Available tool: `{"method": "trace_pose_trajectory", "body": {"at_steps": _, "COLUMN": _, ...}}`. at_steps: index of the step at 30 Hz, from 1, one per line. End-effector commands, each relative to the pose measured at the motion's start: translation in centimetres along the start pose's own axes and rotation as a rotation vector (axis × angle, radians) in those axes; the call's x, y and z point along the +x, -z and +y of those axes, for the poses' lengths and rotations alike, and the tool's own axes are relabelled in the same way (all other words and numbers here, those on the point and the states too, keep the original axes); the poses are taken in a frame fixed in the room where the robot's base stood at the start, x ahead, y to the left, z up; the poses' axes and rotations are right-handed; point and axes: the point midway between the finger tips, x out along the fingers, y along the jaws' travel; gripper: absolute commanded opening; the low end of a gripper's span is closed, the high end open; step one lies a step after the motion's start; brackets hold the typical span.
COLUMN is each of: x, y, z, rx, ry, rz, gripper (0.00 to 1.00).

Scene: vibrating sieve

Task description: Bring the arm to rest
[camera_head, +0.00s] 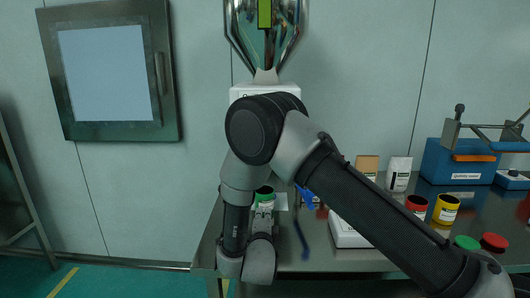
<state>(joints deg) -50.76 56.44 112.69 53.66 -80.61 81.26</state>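My arm comes in from the lower right, bends at an elbow in the upper middle and hangs down to its wrist joints at the table's left front edge. My gripper is not visible; the wrist joints may be hiding it. The steel table (310,262) stretches to the right behind the arm. A green-capped jar (265,191) shows just behind the wrist, partly covered. A small blue item (306,196) is right of it, too covered to make out.
A steel hopper (283,45) stands above a white machine (262,91) behind my elbow. Red (417,205) and yellow (446,208) jars, a white pouch (399,173), a brown pouch (367,166) and a blue case (456,163) stand on the right. Floor is clear at left.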

Motion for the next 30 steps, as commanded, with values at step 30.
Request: {"method": "trace_pose_trajectory", "body": {"at_steps": 30, "x": 3.3, "y": 0.0, "z": -0.1, "rx": 0.001, "ry": -0.001, "rz": 0.001, "gripper": 0.0}}
